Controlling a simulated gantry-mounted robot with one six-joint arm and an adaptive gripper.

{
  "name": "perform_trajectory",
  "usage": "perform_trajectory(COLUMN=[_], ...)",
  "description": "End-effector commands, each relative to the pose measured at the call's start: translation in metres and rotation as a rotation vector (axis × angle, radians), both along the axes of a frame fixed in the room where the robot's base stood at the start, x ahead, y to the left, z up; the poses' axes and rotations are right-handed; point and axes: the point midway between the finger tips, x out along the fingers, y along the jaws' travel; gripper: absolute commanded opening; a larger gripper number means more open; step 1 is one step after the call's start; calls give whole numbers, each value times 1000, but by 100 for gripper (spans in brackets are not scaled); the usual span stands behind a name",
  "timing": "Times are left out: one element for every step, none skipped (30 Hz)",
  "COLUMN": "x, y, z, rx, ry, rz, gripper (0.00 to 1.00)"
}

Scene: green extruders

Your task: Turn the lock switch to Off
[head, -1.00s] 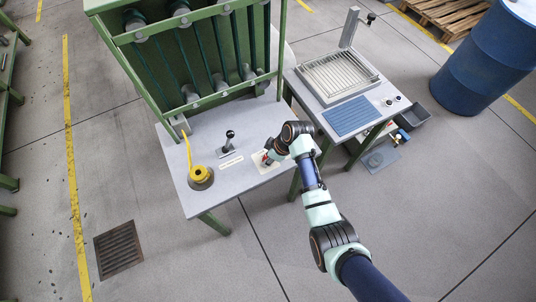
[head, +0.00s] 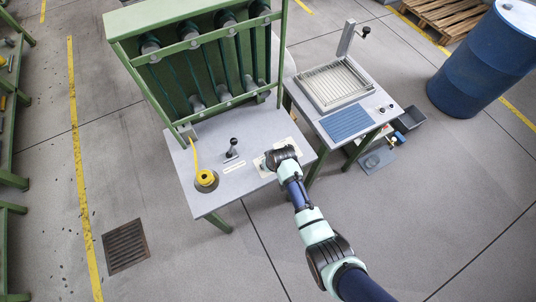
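A pale switch plate (head: 261,166) lies on the right part of the grey worktop (head: 205,145). My wrist covers most of it, so the lock switch and its setting are hidden in the head view. My gripper (head: 269,161) is above this plate, at the end of my arm, which reaches in from the lower right. The fingers are mostly hidden behind the wrist and too small to read. I cannot tell whether they are open or shut, or whether they touch the switch.
A black-knobbed lever (head: 232,147) and a yellow round fitting with a yellow strap (head: 206,178) stand left of my gripper. The green extruder frame (head: 205,60) rises behind. A second table (head: 347,123) is at the right, and a blue barrel (head: 482,60) stands beyond it.

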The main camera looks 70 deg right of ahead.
Motion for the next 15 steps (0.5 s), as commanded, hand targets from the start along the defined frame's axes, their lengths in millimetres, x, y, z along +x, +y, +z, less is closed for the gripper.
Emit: perform_trajectory(x=[0,0,0,0,0,0,0,0,0,0,0,0,0,0,0], y=[0,0,0,0,0,0,0,0,0,0,0,0,0,0,0], z=[1,1,1,1,1,1,1,1,0,0,0,0,0,0,0], rx=[0,-1,0,0,0,0,0,0,1,1,0,1,1,1,1], ry=[0,-1,-1,-1,-2,-1,-1,-1,-1,-1,-1,-1,-1,-1,-1], rz=[-14,-21,-29,-36,-41,-45,-47,-49,-53,-54,-54,-55,-55,-55,-55], gripper=[0,0,0,0,0,0,0,0,0,0,0,0,0,0,0])
